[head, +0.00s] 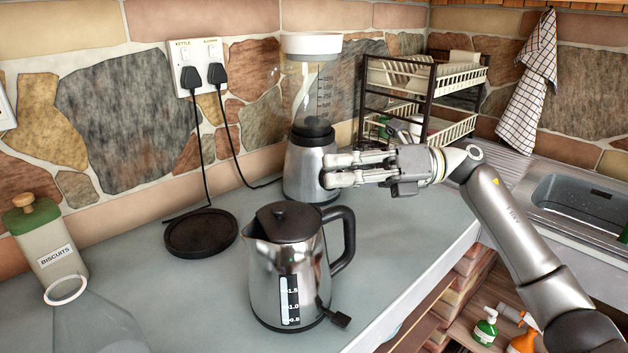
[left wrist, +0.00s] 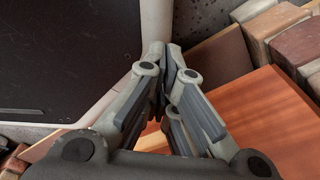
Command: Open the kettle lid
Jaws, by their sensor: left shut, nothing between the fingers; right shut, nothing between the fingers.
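The kettle (head: 285,266) is shiny metal with a black handle on its right and a clear level gauge on its front. It stands upright on the grey counter. Its black lid (head: 285,221) lies on top and looks closed. My right gripper (head: 328,170) is shut and empty. It appears above and to the right of the lid in the head view, in front of the blender, apart from the kettle. My left gripper (left wrist: 167,62) shows only in the left wrist view, shut and empty, with no kettle in that view.
A blender (head: 305,165) stands behind the kettle, and a black round base (head: 201,232) lies to its left. A biscuits jar (head: 45,240) and a glass container (head: 95,325) are at the left. A dish rack (head: 430,95) and sink (head: 580,205) are at the right.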

